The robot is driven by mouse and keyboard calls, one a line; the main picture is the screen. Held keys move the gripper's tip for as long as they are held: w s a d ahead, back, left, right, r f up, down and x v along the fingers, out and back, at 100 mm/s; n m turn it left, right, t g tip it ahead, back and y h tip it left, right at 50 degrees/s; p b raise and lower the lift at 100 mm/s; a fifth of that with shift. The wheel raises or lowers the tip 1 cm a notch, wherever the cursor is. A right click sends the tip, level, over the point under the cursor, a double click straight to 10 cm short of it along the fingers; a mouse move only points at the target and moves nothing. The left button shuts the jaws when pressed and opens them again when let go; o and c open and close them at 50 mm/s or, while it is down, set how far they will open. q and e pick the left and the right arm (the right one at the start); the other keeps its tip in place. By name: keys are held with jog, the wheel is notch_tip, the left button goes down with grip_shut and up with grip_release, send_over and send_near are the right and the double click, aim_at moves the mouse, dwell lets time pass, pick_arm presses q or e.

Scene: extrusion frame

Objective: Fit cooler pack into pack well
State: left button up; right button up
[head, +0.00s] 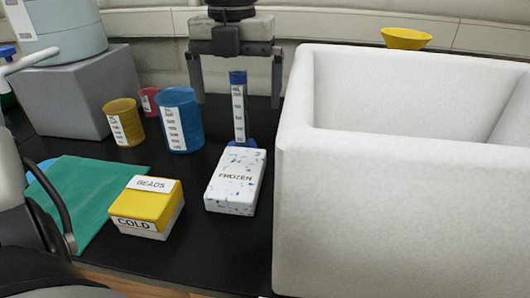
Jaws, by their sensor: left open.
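A white, blue-speckled block labelled "FROZEN" (233,187) lies flat on the black bench top in the middle of the head view; it looks like the cooler pack. A large white open-topped box (375,215) stands to its right. Its inner floor is hidden by the near wall, and I cannot make out a pack well. My left gripper (236,98) is open and empty, fingers pointing down, above and beyond the frozen block. In the picture its fingers lie either side of a blue-topped measuring cylinder (239,108). My right gripper is not in view.
A yellow and white box labelled "COLD" and "BEADS" (147,208) sits left of the block, beside a green cloth (85,187). Blue (182,122), yellow (124,123) and red (149,101) beakers stand behind. A grey block (75,95) is at back left. A yellow bowl (405,38) is behind the white box.

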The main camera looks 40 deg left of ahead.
pick_arm(q)
send_over(238, 171)
notch_tip(238, 171, down, 9)
jog(key=shift+s+d+f, duration=0.1)
jog(key=shift+d+f, duration=0.05)
jog(key=shift+f, duration=0.05)
jog(key=shift+f+p, duration=0.95)
jog(key=shift+f, duration=2)
jog(key=shift+a, duration=0.2)
jog(key=c, duration=1.3)
